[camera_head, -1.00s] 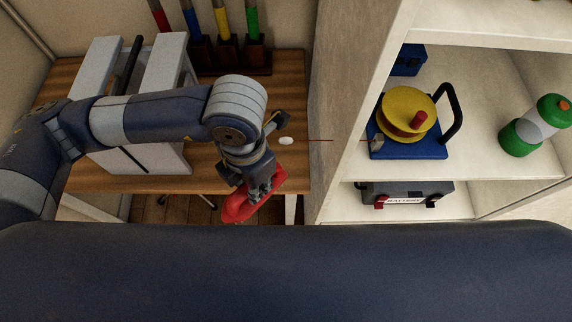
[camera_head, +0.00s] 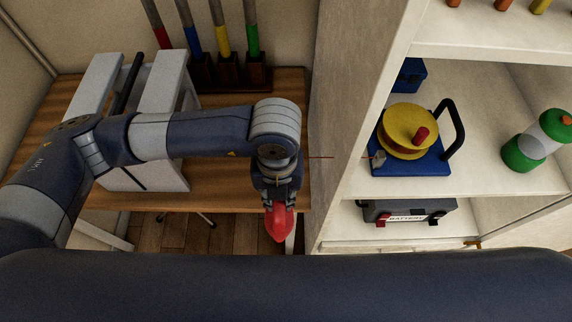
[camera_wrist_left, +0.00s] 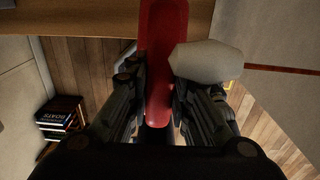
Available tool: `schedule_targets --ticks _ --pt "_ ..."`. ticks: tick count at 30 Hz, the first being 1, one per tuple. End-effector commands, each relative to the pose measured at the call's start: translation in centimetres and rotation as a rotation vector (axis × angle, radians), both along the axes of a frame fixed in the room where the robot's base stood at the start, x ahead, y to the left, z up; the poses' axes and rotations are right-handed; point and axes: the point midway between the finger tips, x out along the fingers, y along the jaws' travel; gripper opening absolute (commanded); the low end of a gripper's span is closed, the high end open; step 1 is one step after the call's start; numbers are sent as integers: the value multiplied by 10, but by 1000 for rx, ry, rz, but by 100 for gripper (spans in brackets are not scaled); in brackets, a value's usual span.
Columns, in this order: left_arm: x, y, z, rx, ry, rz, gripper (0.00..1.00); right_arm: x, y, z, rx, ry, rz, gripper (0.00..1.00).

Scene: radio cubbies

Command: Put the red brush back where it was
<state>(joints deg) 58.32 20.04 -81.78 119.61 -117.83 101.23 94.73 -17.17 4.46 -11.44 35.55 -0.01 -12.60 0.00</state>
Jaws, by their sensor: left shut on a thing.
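My left gripper (camera_head: 278,196) is shut on a long red thing (camera_head: 279,224), which I take to be the red brush. In the head view the red thing points down toward the front, past the edge of the wooden desk. In the left wrist view the fingers (camera_wrist_left: 156,88) close on both sides of the red body (camera_wrist_left: 164,35), whose far end runs out of the top of the picture. A pale rounded knob (camera_wrist_left: 208,62) shows right beside it; I cannot tell whether they touch. My right gripper is not in view.
A white shelf (camera_head: 455,185) on the right holds a yellow reel (camera_head: 408,128), a green-and-white bottle (camera_head: 537,140) and a battery (camera_head: 408,212). A thin red line (camera_head: 320,157) runs near its side panel.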

Motion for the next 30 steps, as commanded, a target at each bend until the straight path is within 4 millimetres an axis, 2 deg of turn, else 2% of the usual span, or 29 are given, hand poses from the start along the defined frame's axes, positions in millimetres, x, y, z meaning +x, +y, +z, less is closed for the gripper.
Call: schedule_targets --ticks 1,3,6,10,17,24,30 --pt "15 -2 2 1 -1 5 0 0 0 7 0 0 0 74" --pt "32 -5 0 0 0 4 0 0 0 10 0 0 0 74" --pt "54 -9 -2 -1 0 2 0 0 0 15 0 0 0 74" --pt "74 -12 -5 -2 0 -1 0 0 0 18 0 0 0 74" --pt "91 -14 -7 -1 0 -1 0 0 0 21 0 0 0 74" --pt "91 -14 -40 -1 2 -2 0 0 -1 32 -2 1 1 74" --pt "91 -15 -44 -2 0 -4 0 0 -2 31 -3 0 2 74"
